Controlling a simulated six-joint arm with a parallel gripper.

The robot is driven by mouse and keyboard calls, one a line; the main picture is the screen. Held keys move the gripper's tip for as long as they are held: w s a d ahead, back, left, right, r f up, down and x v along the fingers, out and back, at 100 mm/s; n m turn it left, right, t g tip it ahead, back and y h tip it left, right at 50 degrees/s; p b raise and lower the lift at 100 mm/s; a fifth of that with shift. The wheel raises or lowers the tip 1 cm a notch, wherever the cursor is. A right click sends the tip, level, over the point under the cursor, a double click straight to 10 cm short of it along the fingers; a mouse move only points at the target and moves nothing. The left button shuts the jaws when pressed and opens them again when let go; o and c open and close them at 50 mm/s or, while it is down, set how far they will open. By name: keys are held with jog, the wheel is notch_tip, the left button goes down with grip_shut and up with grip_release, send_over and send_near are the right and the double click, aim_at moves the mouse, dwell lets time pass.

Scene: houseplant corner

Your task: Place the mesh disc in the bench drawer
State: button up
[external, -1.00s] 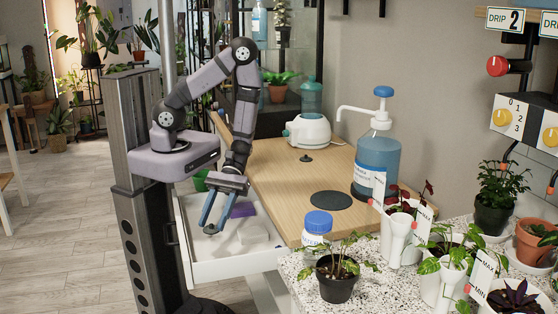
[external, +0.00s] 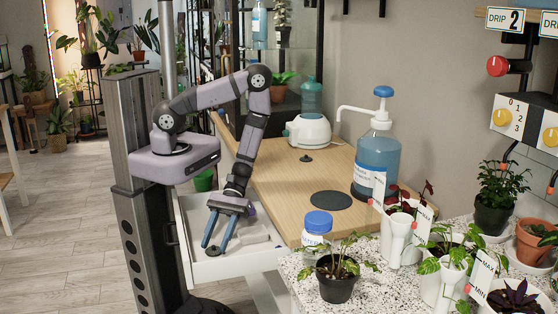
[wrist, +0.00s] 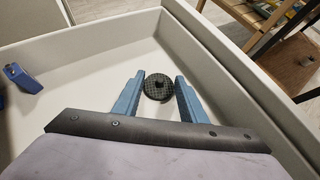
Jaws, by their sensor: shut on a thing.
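The mesh disc (wrist: 157,88) is a round, dark, grid-patterned piece with a small dark knob. In the wrist view it sits between the two blue fingertips of my gripper (wrist: 160,82), which is shut on it. In the external view my gripper (external: 213,246) points down into the open bench drawer (external: 237,265), and the disc shows as a small dark shape at the fingertips, low in the drawer. Whether the disc touches the drawer floor is hard to tell. The drawer is white and pulled out from the wooden bench.
A blue-purple item (wrist: 22,78) lies in the drawer, left in the wrist view. The drawer walls stand around my gripper. On the bench (external: 275,185) are a dark round pad (external: 331,200), a small dark knobbed piece (external: 306,158) and a pump bottle (external: 376,155).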

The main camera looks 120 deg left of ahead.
jog(key=shift+f, duration=0.15)
jog(key=shift+f, duration=0.1)
jog(key=o, duration=1)
jog(key=shift+r, duration=0.3)
jog(key=shift+a+r, duration=0.1)
jog(key=shift+a, duration=0.2)
jog(key=v, duration=1.1)
jog(key=shift+a+r, duration=0.1)
jog(key=shift+r, duration=0.05)
